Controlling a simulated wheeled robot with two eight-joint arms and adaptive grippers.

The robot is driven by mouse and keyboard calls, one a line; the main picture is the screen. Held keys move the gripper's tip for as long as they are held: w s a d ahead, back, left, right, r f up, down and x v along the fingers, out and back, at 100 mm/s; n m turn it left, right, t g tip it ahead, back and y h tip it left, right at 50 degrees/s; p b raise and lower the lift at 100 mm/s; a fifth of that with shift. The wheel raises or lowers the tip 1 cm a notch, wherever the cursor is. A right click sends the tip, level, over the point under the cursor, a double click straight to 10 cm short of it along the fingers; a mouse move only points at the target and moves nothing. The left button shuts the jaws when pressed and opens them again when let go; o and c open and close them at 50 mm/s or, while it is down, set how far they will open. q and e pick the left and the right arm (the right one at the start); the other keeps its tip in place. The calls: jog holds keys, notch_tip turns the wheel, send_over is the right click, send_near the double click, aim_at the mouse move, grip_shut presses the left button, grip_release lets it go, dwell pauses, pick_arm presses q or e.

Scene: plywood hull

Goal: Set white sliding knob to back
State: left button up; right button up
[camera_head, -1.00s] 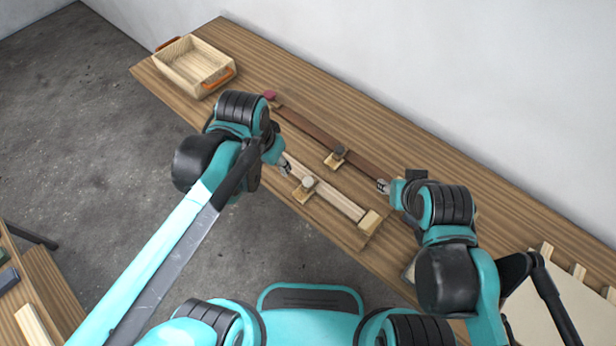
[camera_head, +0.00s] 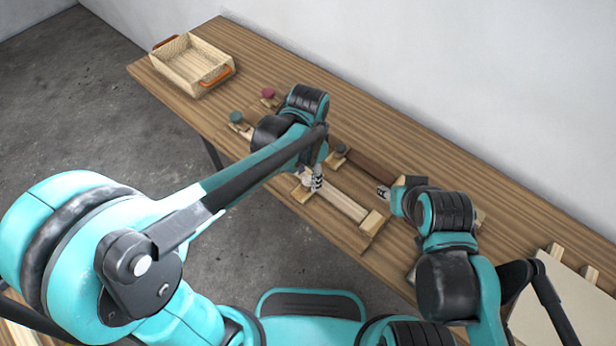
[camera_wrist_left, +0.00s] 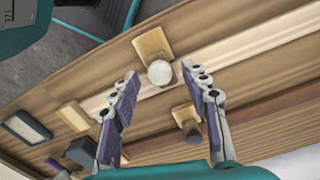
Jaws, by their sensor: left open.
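The white sliding knob (camera_wrist_left: 160,72) sits on a small wooden slider (camera_wrist_left: 152,42) on a pale wooden rail (camera_head: 335,203). My left gripper (camera_wrist_left: 159,70) is open, with the knob showing between its two fingertips in the left wrist view. I cannot tell whether the fingers touch it. In the head view my left gripper (camera_head: 313,180) is over the slider and largely hides the knob. My right gripper (camera_head: 385,192) is near the right end of the dark rail; its finger gap is too small to read.
A darker rail (camera_head: 370,167) runs parallel, with a dark knob (camera_head: 340,150) on its slider, close beside my left gripper. A red knob (camera_head: 268,93) and a green knob (camera_head: 236,117) stand at the rails' left ends. A wooden tray (camera_head: 190,85) stands far left.

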aim_at(301, 194)
pick_arm(q)
jog(key=shift+f, duration=0.2)
grip_shut()
jog(key=shift+s+a+p, duration=0.4)
jog(key=shift+s+a, duration=0.55)
jog(key=shift+s, duration=0.25)
grip_release()
jog(key=shift+r, duration=0.1)
notch_tip(301, 194, up, 12)
